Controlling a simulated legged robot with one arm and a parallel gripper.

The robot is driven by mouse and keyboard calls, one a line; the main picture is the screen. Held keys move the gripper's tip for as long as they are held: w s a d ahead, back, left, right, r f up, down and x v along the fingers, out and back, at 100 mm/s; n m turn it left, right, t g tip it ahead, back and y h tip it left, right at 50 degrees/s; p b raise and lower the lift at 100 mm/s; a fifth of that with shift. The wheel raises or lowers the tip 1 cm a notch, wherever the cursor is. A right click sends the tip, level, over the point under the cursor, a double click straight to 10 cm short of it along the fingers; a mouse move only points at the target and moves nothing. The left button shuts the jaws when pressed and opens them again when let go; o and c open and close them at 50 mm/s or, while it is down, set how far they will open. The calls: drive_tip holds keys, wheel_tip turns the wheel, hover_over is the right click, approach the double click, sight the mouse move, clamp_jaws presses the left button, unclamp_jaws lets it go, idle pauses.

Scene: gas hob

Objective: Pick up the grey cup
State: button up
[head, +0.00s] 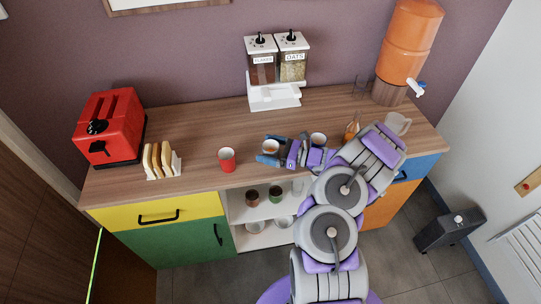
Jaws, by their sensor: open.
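My gripper (268,149) reaches left over the wooden counter with its blue fingers apart. A small cup (270,146) with a pale rim and an orange-brown inside sits between the fingers. Its outer side is mostly hidden, so I cannot tell its colour or whether the fingers touch it. A light grey cup or jug (398,122) stands at the right end of the counter, partly behind my arm. Another cup (318,139), bluish with a pale rim, stands just behind my wrist.
A red cup (227,160) stands left of my gripper. A toast rack (161,161) and red toaster (109,127) are farther left. A cereal dispenser (275,72) stands behind. An orange drink dispenser (408,42) and bottle (352,131) are right. Several cups and bowls fill the shelf below.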

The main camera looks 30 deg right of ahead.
drive_tip(key=shift+w+a, duration=0.45)
drive_tip(key=shift+a, duration=0.05)
drive_tip(key=shift+c, duration=0.3)
drive_tip(key=c, duration=1.1)
drive_tip(key=shift+r, duration=0.1)
